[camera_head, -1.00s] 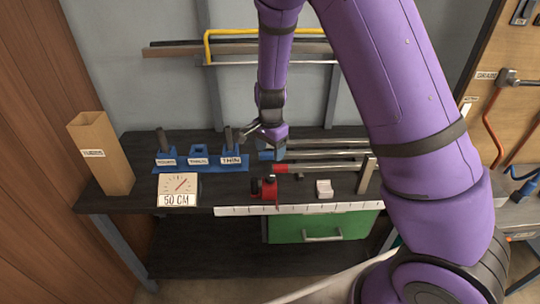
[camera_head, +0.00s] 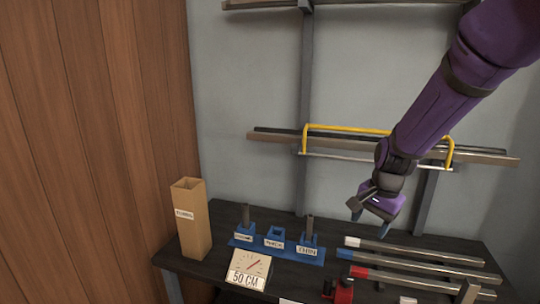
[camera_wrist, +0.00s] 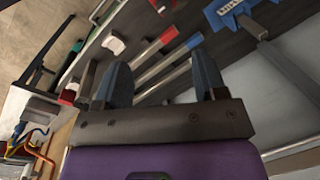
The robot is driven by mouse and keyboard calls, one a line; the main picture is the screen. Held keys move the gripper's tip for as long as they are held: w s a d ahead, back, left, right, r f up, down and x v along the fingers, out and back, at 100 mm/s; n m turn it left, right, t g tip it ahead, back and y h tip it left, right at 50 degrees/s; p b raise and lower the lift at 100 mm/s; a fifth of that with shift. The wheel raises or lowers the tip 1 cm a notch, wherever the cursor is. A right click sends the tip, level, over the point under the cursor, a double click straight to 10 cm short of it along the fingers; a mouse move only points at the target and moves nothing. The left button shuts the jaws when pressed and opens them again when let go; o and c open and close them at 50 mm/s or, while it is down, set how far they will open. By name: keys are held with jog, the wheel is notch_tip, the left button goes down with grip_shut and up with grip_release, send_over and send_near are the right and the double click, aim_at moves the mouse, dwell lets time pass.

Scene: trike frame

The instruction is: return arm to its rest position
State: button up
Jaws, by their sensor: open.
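My arm is purple with dark bands and reaches in from the upper right of the head view. My gripper (camera_head: 369,222) is open, points downward and hangs above the back of the dark workbench (camera_head: 222,262), near the tubes. In the wrist view, its two blue-grey fingers (camera_wrist: 162,78) stand wide apart with nothing between them. Beyond them lie tubes with a red end (camera_wrist: 168,35) and a blue end (camera_wrist: 193,41). The gripper looks clear of the bench.
A blue holder (camera_head: 275,243) has upright pieces in its left and right slots; its middle slot looks empty. A cardboard box (camera_head: 194,225), a 50 CM dial sign (camera_head: 248,271) and a red clamp (camera_head: 343,291) are on the bench. A wall rack with a yellow frame (camera_head: 350,128) is behind the arm.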

jog(key=s+d+r+n+t, duration=0.2)
jog(key=s+r+n, duration=0.2)
jog(key=s+r, duration=0.5)
jog(key=s+d+r+n+t+h, duration=0.1)
jog(key=s+d+r+n+t, duration=0.1)
jog(key=s+r+n, duration=0.3)
jog(key=s+d+r, duration=0.1)
jog(key=s+r, duration=0.3)
jog(key=s, duration=0.7)
jog(key=shift+d+r, duration=0.2)
jog(key=shift+d, duration=0.15)
